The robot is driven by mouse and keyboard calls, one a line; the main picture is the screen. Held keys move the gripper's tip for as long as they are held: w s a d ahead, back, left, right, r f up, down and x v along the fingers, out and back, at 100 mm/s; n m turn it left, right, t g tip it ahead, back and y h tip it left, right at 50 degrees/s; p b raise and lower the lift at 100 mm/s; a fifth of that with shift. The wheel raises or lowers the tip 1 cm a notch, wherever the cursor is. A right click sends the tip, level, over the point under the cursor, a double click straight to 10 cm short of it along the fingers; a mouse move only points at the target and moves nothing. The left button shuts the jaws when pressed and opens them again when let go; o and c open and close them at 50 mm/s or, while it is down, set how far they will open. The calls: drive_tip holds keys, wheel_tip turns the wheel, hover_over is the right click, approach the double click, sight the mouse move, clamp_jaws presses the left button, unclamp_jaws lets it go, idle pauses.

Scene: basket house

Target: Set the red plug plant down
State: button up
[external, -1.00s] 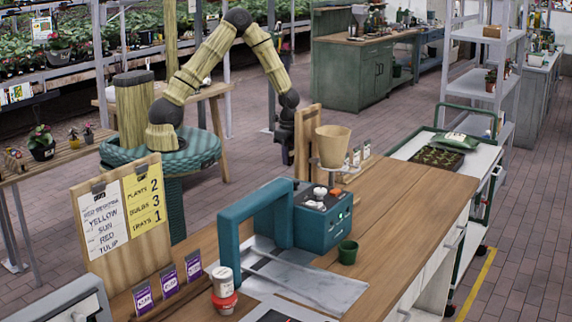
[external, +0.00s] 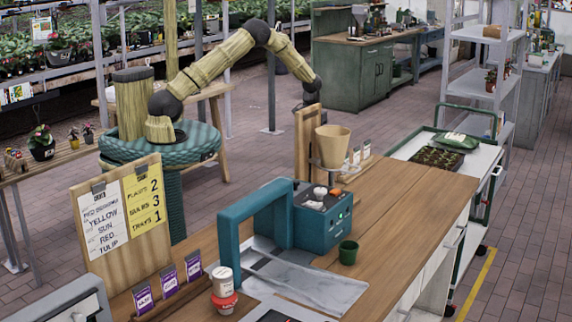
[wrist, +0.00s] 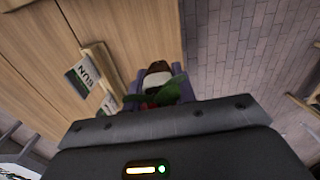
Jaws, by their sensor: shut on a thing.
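My gripper (wrist: 160,86) is shut on the red plug plant (wrist: 158,91) in the wrist view. Its green leaves and a bit of red show between the bluish fingers, close to the palm. A brown, pale-sided part lies at the far end. In the external view my gripper (external: 312,97) is at the top of an upright wooden board (external: 303,140) at the bench's far end. The board hides its lower part, and I cannot make out the plant there. In the wrist view the plant is over the edge between wooden bench top and brick floor.
The wooden bench (external: 415,215) has a tan cone pot (external: 333,143) on a stand, seed cards, a teal machine (external: 322,222) and a small green pot (external: 348,252). A cart (external: 470,185) with a dark seedling tray (external: 437,158) stands beyond. The bench's right side is clear.

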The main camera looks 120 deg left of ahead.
drive_tip(key=a+r+n, duration=0.2)
drive_tip(key=a+n, duration=0.1)
drive_tip(key=a, duration=0.1)
drive_tip(key=w+d+r+m, duration=0.4)
drive_tip(key=w+d+m, duration=0.35)
drive_tip(key=w, duration=0.35)
drive_tip(key=w+d+m+b, duration=0.1)
drive_tip(key=w+d+m, duration=0.3)
drive_tip(key=w, duration=0.1)
drive_tip(key=w+d+r+m+b, duration=0.1)
drive_tip(key=w+d+m, duration=0.3)
drive_tip(key=w+d, duration=0.1)
drive_tip(key=w+d+r+m+b, duration=0.1)
drive_tip(key=w+d+m+b, duration=0.1)
drive_tip(key=w+d+m, duration=0.2)
drive_tip(key=shift+w+d+r+m, duration=0.3)
drive_tip(key=shift+w+d, duration=0.2)
drive_tip(key=shift+d, duration=0.2)
drive_tip(key=w+d+f+n+b, duration=0.3)
drive_tip(key=w+d+f+b, duration=0.2)
drive_tip(key=w+d+f, duration=0.3)
drive_tip(key=w+f, duration=0.1)
drive_tip(key=w, duration=0.3)
drive_tip(key=shift+d+f+b, duration=0.25)
drive_tip(key=shift+f+b, duration=0.1)
drive_tip(key=shift+f+p, duration=0.85)
drive_tip(key=shift+f, duration=2.3)
